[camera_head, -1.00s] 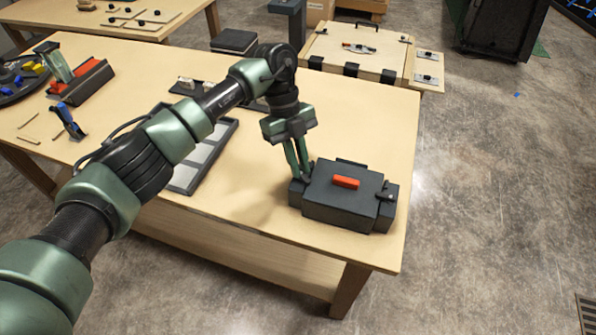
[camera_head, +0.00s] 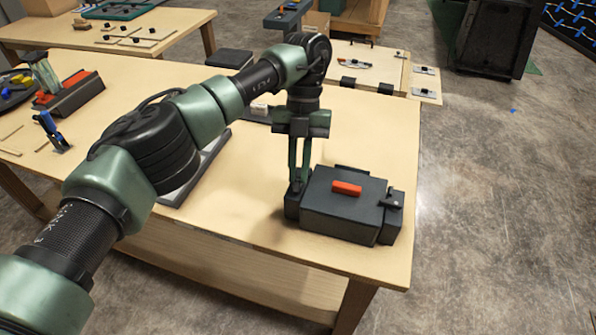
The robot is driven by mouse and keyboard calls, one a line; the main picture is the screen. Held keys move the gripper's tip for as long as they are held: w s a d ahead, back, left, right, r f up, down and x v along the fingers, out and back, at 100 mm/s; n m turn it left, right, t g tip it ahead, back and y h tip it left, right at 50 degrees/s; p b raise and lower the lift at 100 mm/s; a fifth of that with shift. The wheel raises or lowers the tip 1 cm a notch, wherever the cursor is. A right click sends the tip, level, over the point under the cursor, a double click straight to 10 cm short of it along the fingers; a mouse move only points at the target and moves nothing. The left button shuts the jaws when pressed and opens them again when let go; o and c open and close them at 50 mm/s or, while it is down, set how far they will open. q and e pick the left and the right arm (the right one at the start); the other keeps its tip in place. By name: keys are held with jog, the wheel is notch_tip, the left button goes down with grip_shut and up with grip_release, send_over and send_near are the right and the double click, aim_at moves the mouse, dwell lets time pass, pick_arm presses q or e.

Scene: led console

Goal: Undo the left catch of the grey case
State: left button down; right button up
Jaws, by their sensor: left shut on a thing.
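The dark grey case (camera_head: 338,217) sits closed near the front right corner of the table, with a red piece (camera_head: 346,188) on its lid. A catch (camera_head: 392,200) shows at its right end. My left gripper (camera_head: 298,186) points down at the left end of the case, its green fingers upright. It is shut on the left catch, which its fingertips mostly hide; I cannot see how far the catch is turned. My right gripper is not in view.
The wooden table (camera_head: 255,185) is bare around the case, with its front and right edges close by. A grey panelled tray (camera_head: 205,165) lies behind my left arm. A red-and-dark block (camera_head: 72,88) and a blue clamp (camera_head: 50,128) are at the far left.

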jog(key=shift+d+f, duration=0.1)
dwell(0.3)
pick_arm(q)
jog(key=c, duration=1.5)
grip_release()
jog(key=shift+o, duration=0.2)
